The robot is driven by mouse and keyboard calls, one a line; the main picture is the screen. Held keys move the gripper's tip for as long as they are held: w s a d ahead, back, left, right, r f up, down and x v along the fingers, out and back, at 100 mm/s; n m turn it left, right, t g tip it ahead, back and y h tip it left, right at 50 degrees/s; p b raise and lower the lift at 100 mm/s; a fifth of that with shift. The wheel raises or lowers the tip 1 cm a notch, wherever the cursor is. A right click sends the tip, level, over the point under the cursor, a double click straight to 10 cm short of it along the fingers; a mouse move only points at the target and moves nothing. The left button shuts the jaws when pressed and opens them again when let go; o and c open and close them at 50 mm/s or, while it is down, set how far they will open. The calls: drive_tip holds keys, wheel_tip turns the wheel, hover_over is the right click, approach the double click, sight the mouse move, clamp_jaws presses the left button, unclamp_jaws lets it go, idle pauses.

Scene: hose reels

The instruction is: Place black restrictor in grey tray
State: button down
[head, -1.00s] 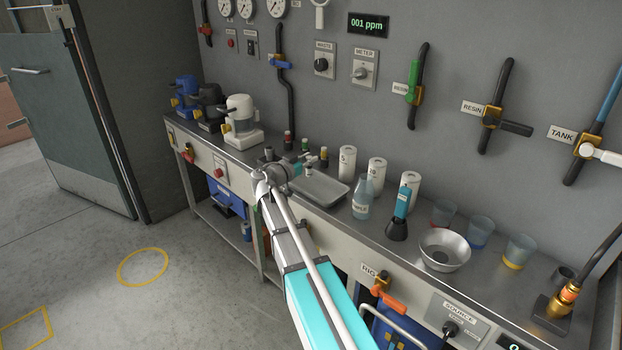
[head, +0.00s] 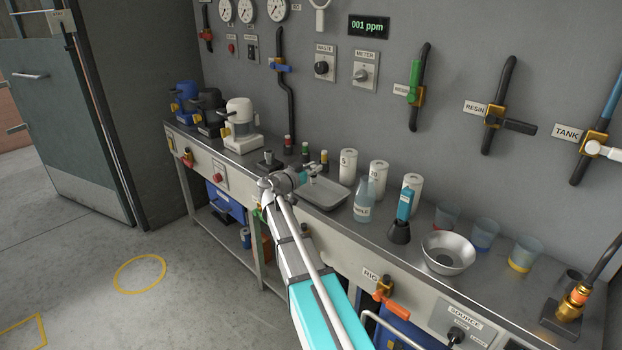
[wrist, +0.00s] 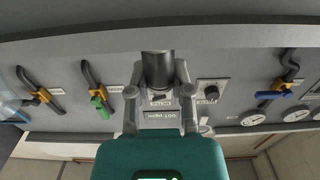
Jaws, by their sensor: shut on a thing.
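My gripper (wrist: 158,88) is shut on a dark cylinder, the black restrictor (wrist: 158,68), which sits between its two grey fingers in the wrist view. The grey tray (head: 336,202) is a shallow rectangular dish on the steel bench in the head view. The end of my arm is over the bench at the tray's left side. My wrist hides the tray's left end. In the head view the restrictor cannot be made out, and its height above the bench is unclear. The tray does not show in the wrist view.
Small capped bottles (head: 305,152) stand behind my wrist, and a dark-based fixture (head: 268,162) stands to its left. White canisters (head: 348,166), a clear bottle (head: 363,200) and a metal bowl (head: 448,251) stand right of the tray. Wall valves and pipes hang behind.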

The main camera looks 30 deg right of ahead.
drive_tip(key=shift+f+b, duration=0.75)
drive_tip(key=shift+f, duration=0.35)
drive_tip(key=shift+f, duration=0.1)
drive_tip(key=c, duration=0.5)
unclamp_jaws()
drive_tip(key=shift+c, duration=0.2)
drive_tip(key=shift+a+r, duration=0.1)
drive_tip(key=shift+r, duration=0.1)
drive_tip(key=v, duration=1.2)
drive_tip(key=shift+f, duration=0.1)
